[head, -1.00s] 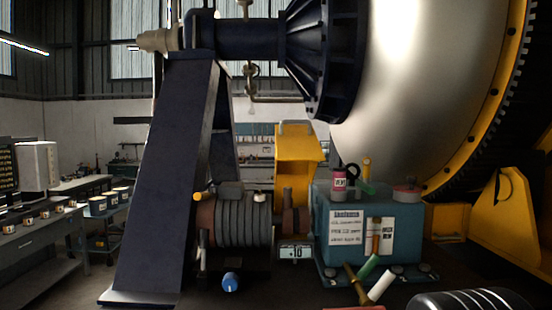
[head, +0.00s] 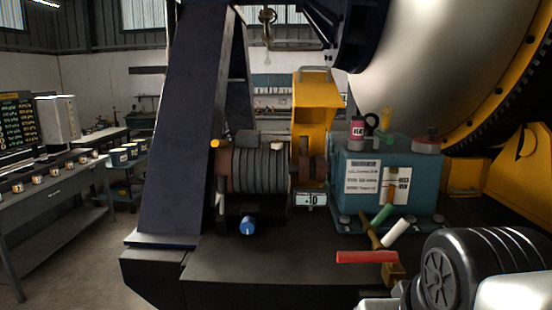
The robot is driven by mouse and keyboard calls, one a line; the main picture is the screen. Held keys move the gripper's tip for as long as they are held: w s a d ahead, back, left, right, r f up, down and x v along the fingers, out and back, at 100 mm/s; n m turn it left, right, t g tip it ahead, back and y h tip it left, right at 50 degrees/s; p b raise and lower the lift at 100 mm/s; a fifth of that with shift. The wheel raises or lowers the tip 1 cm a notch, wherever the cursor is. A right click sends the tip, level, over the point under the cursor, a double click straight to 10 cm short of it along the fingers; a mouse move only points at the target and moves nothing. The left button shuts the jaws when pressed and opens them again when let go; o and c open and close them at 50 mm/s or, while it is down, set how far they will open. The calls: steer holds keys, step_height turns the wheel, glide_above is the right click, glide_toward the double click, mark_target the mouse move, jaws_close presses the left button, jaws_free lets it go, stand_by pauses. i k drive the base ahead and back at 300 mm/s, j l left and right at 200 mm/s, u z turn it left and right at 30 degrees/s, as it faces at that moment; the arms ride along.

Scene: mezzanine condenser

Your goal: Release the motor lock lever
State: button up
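A ribbed grey motor (head: 262,170) with a rusty-brown end sits on a dark base, left of a blue-green gearbox (head: 400,170). An orange-tipped part (head: 216,144) sticks out at the motor's upper left. A blue knob (head: 247,225) is below the motor. In front of the gearbox are a red handle (head: 366,257), a green handle (head: 383,214) and a white handle (head: 396,233) on brass-coloured parts. I cannot tell which of these is the motor lock lever. My gripper is not in view.
A black ribbed cylinder (head: 480,265) fills the bottom right, close to the camera. A slanted dark blue support (head: 180,130) stands left of the motor. A yellow guard (head: 316,105) rises behind. A grey bench (head: 60,200) is at the far left, with open floor before it.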

mark_target(222, 179)
steer(key=i+j, duration=0.1)
steer(key=j, duration=0.3)
steer(key=i+j, duration=0.1)
steer(key=j, duration=0.3)
steer(key=i+j, duration=0.1)
steer(key=j, duration=0.3)
steer(key=i+j, duration=0.15)
steer(key=j, duration=0.25)
